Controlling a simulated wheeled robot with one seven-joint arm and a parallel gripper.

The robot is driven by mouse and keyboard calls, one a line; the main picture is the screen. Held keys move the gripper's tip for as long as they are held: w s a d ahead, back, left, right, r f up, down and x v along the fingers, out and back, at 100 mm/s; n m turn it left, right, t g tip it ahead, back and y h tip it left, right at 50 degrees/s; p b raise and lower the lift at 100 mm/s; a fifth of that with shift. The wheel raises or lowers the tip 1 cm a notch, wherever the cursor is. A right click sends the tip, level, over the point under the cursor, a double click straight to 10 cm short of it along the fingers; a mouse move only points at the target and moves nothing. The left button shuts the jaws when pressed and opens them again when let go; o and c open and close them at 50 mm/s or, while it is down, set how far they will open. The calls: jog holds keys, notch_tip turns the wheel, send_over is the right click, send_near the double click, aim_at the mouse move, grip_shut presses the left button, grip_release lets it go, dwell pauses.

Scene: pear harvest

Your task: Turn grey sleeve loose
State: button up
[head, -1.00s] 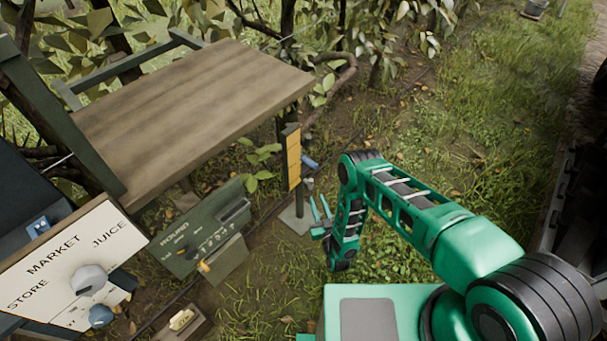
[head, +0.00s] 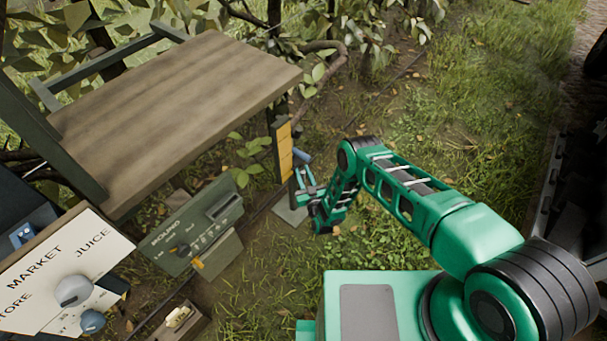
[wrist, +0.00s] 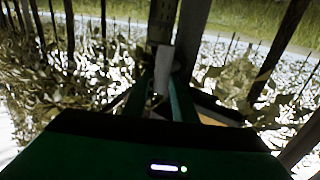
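A dark post with an orange plate (head: 284,150) stands beside the wooden table. A blue-grey cylinder (head: 302,156) sticks out from the post's right side. My gripper (head: 303,178) is close to the post, just below that cylinder. In the wrist view, a pale grey piece (wrist: 163,68), possibly the grey sleeve, shows between the tips of my two green fingers. The fingers look apart, one on each side of it. Dim light hides whether they touch it.
The wooden table (head: 180,105) overhangs to the left of the post. A green box with a dial (head: 195,230), a market and juice panel (head: 55,275) and a small wooden box (head: 180,322) stand at lower left. Grass to the right is open.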

jog(key=shift+c, duration=0.4)
grip_shut()
jog(key=shift+w, duration=0.1)
jog(key=shift+w+d+m+g, duration=0.15)
jog(key=shift+m+g, duration=0.3)
jog(key=shift+m, duration=0.15)
jog(key=shift+w+d+m+g, duration=0.1)
jog(key=shift+w+m+g, duration=0.05)
jog(key=shift+m+g, duration=0.4)
jog(key=f+m+g+y, duration=0.1)
jog(key=m+g, duration=0.1)
jog(key=m, duration=0.1)
jog(key=w+d+m+g+y, duration=0.1)
jog(key=m+g, duration=0.1)
jog(key=g, duration=0.1)
jog(key=f+m+g+y, duration=0.1)
jog(key=m+g, duration=0.2)
jog(key=shift+w+d+f+m, duration=0.3)
jog(key=shift+w+f+m, duration=0.05)
